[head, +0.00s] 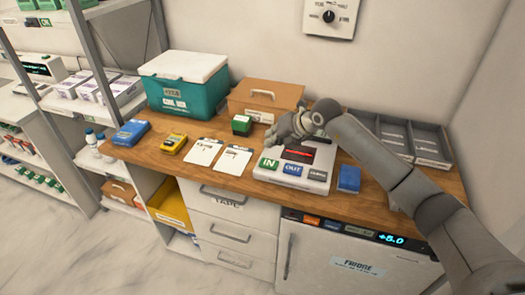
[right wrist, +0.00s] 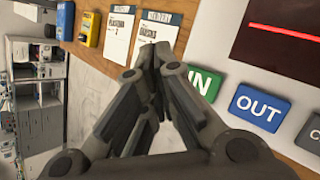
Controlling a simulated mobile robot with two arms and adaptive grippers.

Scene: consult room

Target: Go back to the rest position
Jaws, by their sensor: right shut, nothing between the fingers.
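My right gripper (head: 284,137) hangs over the back left part of a white scanner box on the wooden counter in the head view. The box (head: 323,187) has a dark window with a red line and a row of buttons: a green IN button (head: 268,165), a blue OUT button (head: 292,170) and a grey one. In the right wrist view my right gripper (right wrist: 158,55) is shut with its fingertips together and nothing between them. Its fingers show beside the green IN button (right wrist: 203,82); contact cannot be told. My left gripper is not in view.
On the wooden counter (head: 225,181) stand a teal cooler (head: 184,92), a brown case (head: 262,95), a green stamp (head: 241,125), two cards (head: 203,152), a yellow device (head: 173,143), blue boxes (head: 348,178) and grey trays (head: 395,137). A fridge (head: 345,262) is below; shelving stands left.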

